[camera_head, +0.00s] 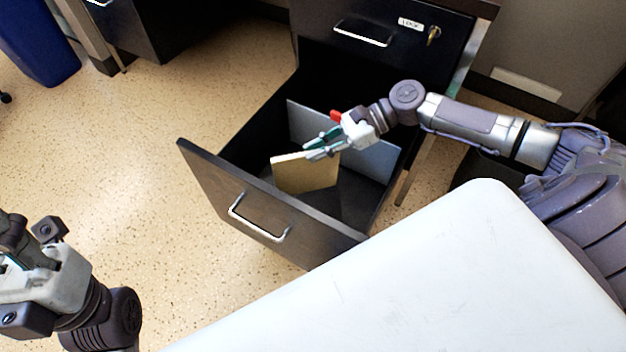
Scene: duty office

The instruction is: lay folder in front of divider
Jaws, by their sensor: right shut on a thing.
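The tan folder (305,174) is held upright inside the open lower drawer, in the space between the drawer front and the divider. My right gripper (317,151) is shut on the folder's top edge. The divider (376,160) is a grey-blue upright plate across the drawer, behind the folder and partly hidden by my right gripper. The open drawer (268,206) is black with a metal handle on its front. Whether the folder touches the drawer floor I cannot tell. My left gripper (25,265) is at the lower left, away from the drawer; its fingertips are not clearly visible.
A white surface (440,270) fills the lower right, close to the drawer's front corner. The closed upper drawer (385,35) with a key in its lock is above. A blue bin (40,42) stands at the upper left. The speckled floor left of the drawer is clear.

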